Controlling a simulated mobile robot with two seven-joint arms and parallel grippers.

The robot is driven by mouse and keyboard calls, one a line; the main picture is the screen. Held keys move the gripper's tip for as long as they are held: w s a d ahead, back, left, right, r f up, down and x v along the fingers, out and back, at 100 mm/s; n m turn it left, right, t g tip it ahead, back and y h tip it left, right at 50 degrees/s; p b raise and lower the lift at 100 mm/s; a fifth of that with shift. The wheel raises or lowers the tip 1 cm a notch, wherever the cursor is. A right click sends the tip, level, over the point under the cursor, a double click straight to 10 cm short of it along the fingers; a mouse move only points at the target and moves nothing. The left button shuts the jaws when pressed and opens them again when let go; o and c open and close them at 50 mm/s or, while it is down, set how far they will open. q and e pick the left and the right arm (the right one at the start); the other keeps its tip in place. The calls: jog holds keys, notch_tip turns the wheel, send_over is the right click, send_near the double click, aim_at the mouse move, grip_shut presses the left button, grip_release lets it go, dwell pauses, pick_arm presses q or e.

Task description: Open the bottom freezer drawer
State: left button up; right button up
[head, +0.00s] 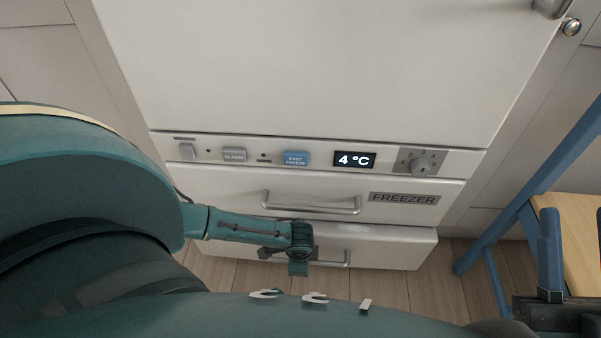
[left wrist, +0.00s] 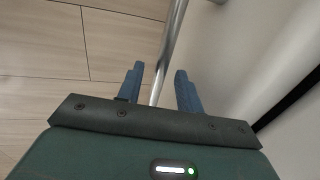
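The bottom freezer drawer (head: 388,249) is a plain white front at the foot of the white fridge-freezer, and it looks shut. Its metal bar handle (head: 340,257) is partly hidden behind my left gripper (head: 299,268). In the left wrist view, the handle bar (left wrist: 171,45) runs between the two blue fingers of my left gripper (left wrist: 159,92). The fingers are apart with gaps beside the bar, so it is open around the handle. My right gripper (head: 551,250) is at the lower right, away from the drawer, and its finger spacing is unclear.
The upper drawer (head: 235,190) has its own handle (head: 311,207) and a FREEZER label. Above it is a control panel (head: 323,160) with a dial and a 4 °C display. A blue-framed stool (head: 535,185) with a wooden seat stands at right. Wooden floor (head: 440,290) shows before the drawer.

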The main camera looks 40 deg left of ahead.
pick_arm(q)
grip_shut()
jog(key=shift+s, duration=0.1)
dwell(0.5)
